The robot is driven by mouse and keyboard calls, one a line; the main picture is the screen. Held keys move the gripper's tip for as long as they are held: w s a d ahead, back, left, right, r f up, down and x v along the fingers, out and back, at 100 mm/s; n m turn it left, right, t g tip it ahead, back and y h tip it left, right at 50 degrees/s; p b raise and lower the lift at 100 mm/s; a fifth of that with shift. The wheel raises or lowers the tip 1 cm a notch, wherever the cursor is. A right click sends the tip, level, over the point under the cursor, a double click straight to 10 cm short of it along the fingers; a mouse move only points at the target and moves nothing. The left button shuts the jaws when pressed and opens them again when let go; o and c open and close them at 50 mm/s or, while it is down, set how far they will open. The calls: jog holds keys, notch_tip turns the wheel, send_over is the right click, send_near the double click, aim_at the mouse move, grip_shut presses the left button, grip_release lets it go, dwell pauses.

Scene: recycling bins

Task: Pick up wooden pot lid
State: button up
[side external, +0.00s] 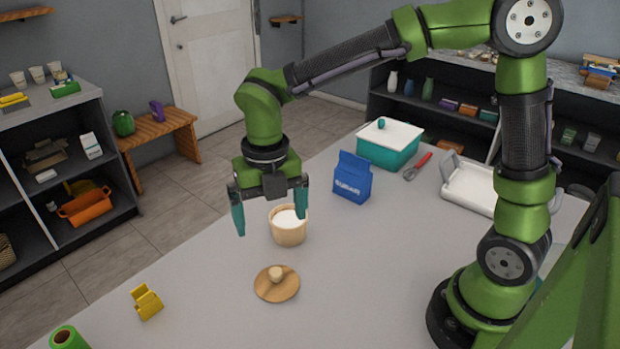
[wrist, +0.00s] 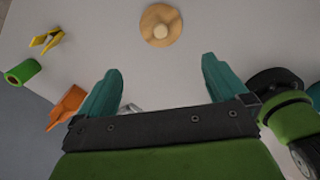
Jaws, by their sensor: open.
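The wooden pot lid (side external: 277,285) is a flat round disc with a pale round knob, lying knob up on the grey table. In the wrist view the lid (wrist: 161,27) is at the top centre, beyond my fingertips. My gripper (side external: 270,213) has teal fingers spread wide, with nothing between them that I can make out. It hangs above the table, behind the lid in the side view, with a tan pot (side external: 288,232) with white contents beside its right finger. In the wrist view my gripper (wrist: 162,75) shows both fingers apart. The lid is fully visible and apart from the gripper.
A blue sugar bag (side external: 352,178), a teal box with a white lid (side external: 389,148), a red-handled whisk (side external: 420,165) and a white tray (side external: 468,188) stand toward the back right. A yellow clip-like object (side external: 147,302) and a green roll (side external: 68,338) are at front left. Table around the lid is clear.

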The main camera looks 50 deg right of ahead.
jog(key=n, duration=0.2)
send_near(276, 271)
jog(key=f, duration=0.5)
jog(key=shift+s+a+f, duration=0.1)
jog(key=shift+s, duration=0.1)
jog(key=shift+w+f, duration=0.2)
jog(key=shift+f, duration=2.75)
jog(key=shift+c, duration=0.5)
jog(key=c, duration=0.5)
jog(key=shift+c, duration=0.2)
jog(key=shift+r, duration=0.1)
